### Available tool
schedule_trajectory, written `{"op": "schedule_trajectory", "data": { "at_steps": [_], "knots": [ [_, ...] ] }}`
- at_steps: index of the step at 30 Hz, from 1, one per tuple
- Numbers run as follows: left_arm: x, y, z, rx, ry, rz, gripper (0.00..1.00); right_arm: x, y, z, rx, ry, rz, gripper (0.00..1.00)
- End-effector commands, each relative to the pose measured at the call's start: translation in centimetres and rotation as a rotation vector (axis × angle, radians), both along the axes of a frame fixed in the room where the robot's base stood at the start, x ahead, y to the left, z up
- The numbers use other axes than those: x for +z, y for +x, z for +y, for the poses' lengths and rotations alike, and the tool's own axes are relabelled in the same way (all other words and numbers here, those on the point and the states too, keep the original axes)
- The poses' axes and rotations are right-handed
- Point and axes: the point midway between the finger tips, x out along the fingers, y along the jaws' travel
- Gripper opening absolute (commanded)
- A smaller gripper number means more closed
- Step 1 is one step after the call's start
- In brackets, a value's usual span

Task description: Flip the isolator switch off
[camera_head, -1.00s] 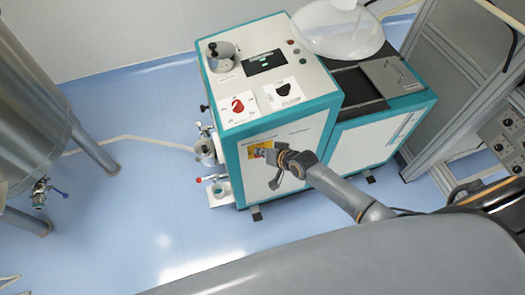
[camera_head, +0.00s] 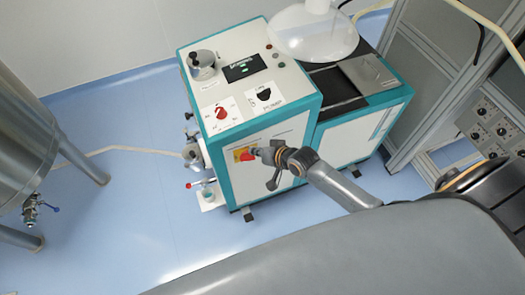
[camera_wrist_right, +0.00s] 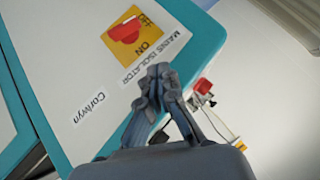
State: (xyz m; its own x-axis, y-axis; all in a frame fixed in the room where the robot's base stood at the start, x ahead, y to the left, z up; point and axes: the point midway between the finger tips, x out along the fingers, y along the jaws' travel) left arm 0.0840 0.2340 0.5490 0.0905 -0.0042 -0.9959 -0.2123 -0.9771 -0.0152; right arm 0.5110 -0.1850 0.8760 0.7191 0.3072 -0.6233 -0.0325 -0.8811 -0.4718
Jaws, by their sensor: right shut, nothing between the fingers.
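The isolator switch (camera_head: 246,155) is a red handle on a yellow plate on the front panel of the teal and white machine (camera_head: 232,188). The right wrist view shows the red handle (camera_wrist_right: 124,30) near the top, with "ON" and "MAINS ISOLATOR" lettered beside it. My right gripper (camera_head: 260,154) is just right of the switch in the head view. In the right wrist view, the gripper (camera_wrist_right: 160,73) has its fingertips together, empty, below the yellow plate and apart from it in the picture. Whether it touches the panel cannot be told. My left gripper is out of view.
The machine's top carries another red rotary switch (camera_head: 221,113) and a black selector (camera_head: 264,95). Valves with red handles (camera_wrist_right: 203,86) stick out at the machine's side. A steel tank (camera_head: 25,140) stands at the left and a metal frame (camera_head: 425,85) at the right.

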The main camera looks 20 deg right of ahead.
Motion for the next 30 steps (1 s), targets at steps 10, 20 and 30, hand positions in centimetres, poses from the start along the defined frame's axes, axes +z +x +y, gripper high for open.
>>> {"op": "schedule_trajectory", "data": {
  "at_steps": [10,20,30],
  "knots": [
    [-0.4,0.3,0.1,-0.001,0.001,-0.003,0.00,2.7,-3.0,-0.7,0.000,0.000,0.001,0.00],
    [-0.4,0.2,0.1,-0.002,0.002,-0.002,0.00,3.1,-3.2,-0.7,0.001,-0.001,0.000,0.00],
    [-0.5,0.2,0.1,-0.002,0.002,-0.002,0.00,2.9,-3.2,-0.7,0.000,-0.002,0.001,0.00]
  ]
}}
